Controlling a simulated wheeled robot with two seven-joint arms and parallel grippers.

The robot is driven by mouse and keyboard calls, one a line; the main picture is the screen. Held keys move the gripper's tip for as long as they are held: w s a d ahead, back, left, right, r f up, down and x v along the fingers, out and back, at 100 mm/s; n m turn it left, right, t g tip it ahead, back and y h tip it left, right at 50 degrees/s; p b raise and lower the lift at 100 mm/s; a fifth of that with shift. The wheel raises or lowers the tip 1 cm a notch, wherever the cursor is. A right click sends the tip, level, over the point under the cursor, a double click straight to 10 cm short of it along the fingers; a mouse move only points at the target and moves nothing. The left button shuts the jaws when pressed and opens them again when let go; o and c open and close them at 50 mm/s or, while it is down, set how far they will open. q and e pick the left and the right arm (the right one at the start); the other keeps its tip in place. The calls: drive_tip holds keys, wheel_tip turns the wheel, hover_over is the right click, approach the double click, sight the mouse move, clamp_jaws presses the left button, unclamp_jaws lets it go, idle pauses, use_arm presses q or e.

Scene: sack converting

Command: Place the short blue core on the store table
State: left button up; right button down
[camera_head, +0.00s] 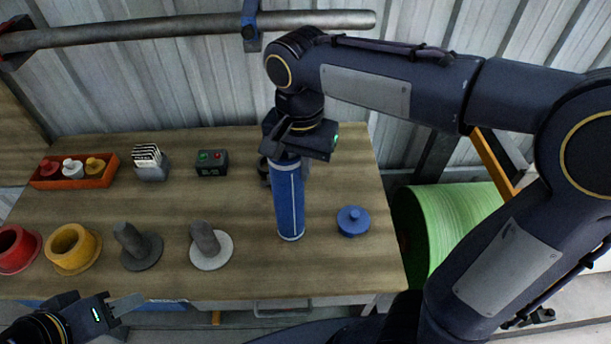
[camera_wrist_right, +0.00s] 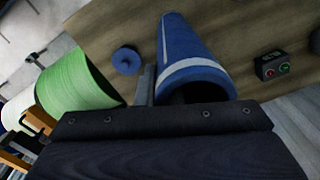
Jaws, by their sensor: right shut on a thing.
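The blue core (camera_head: 288,203) is a tube with pale bands. It is upright in the head view, over the right part of the wooden store table (camera_head: 330,265). My right gripper (camera_head: 288,158) is shut on its upper end from above. The core also shows in the right wrist view (camera_wrist_right: 192,50), reaching away from the gripper. I cannot tell whether its lower end touches the table. My left gripper (camera_head: 125,306) is at the lower left, in front of the table's front edge, with no object seen in it; its finger gap is unclear.
A round blue lidded piece (camera_head: 353,221) lies right of the core. Red (camera_head: 18,250) and yellow (camera_head: 73,249) flanged pieces and two grey posts (camera_head: 207,244) stand left. A button box (camera_head: 212,163) and orange tray (camera_head: 75,171) are behind. A green roll (camera_head: 455,222) stands right of the table.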

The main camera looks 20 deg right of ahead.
sight(289, 196)
drive_tip(key=shift+w+d+f, duration=0.1)
drive_tip(key=shift+d+f, duration=0.1)
drive_tip(key=shift+f, duration=0.55)
drive_tip(key=shift+w+d+f, duration=0.1)
drive_tip(key=shift+d+f, duration=0.05)
drive_tip(key=shift+f, duration=0.6)
drive_tip(key=shift+w+d+f, duration=0.1)
drive_tip(key=shift+d+f, duration=0.1)
drive_tip(key=shift+f, duration=0.55)
drive_tip(key=shift+f, duration=0.15)
drive_tip(key=c, duration=1.6)
unclamp_jaws()
